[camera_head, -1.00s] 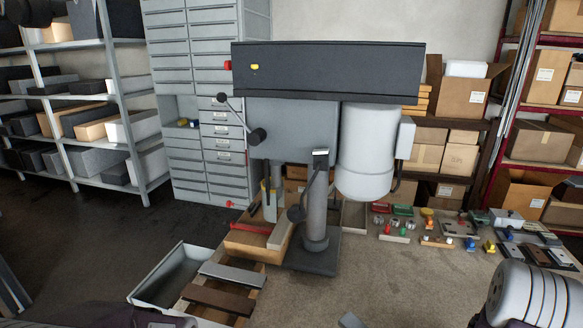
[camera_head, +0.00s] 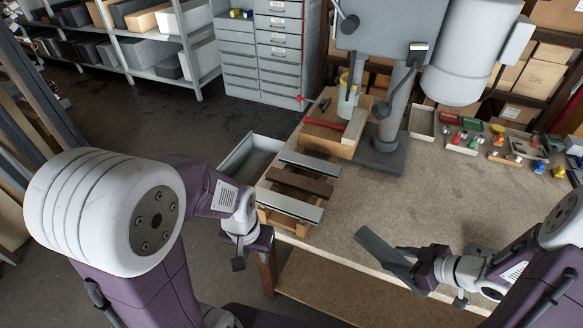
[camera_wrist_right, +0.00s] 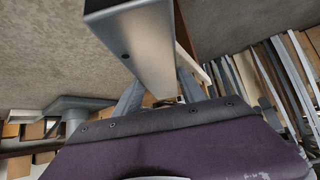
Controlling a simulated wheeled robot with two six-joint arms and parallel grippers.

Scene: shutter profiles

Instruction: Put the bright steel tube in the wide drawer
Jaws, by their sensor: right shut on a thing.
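The bright steel tube (camera_wrist_right: 145,45) is held in my right gripper, seen in the right wrist view as a brushed metal square section with a small dark hole. In the head view it is a grey bar (camera_head: 377,249) above the bench's front part. My right gripper (camera_head: 412,266) is shut on it. An open pale grey drawer (camera_head: 235,158) sticks out by the bench's left side; I cannot tell whether it is the wide one. My left gripper (camera_head: 238,261) hangs left of the bench's front corner, with no object visible in it; its fingers are too small to judge.
A wooden rack (camera_head: 272,217) on the bench's left edge bears two pale profiles and a brown one. Behind it stand a wooden box (camera_head: 343,149) and a drill press (camera_head: 398,110). Small parts and trays lie at the back right. The bench top (camera_head: 375,200) is clear between.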

